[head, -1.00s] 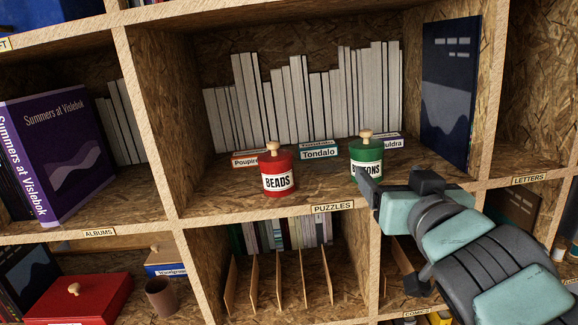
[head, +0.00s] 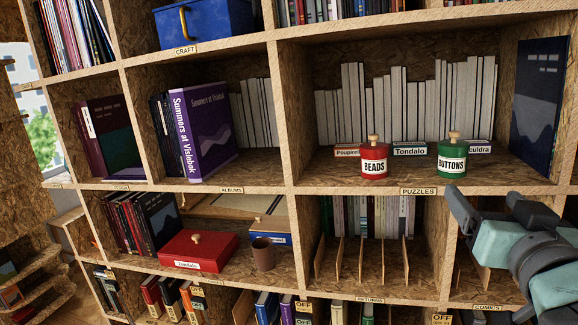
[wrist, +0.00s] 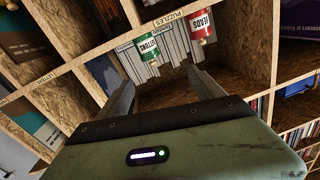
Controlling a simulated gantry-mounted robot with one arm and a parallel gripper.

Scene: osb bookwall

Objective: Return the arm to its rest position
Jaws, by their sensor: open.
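My gripper (head: 482,212) is in the lower right of the head view, in front of the shelf wall and below the PUZZLES shelf. Its fingers are apart and nothing is between them. In the wrist view my gripper (wrist: 165,88) shows both fingers spread, pointing toward the shelf. A green BUTTONS jar (head: 452,158) with a wooden knob stands upright on the PUZZLES shelf, above and apart from the gripper. A red BEADS jar (head: 374,162) stands upright to its left. Both jars also show in the wrist view, green (wrist: 150,48) and red (wrist: 201,26).
Shelf edges (head: 350,190) and upright dividers (head: 282,115) surround the arm's area. Small boxes labelled Tondalo (head: 410,150) and others lie behind the jars. A dark blue book (head: 538,108) stands at right. A red box (head: 199,250) sits lower left.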

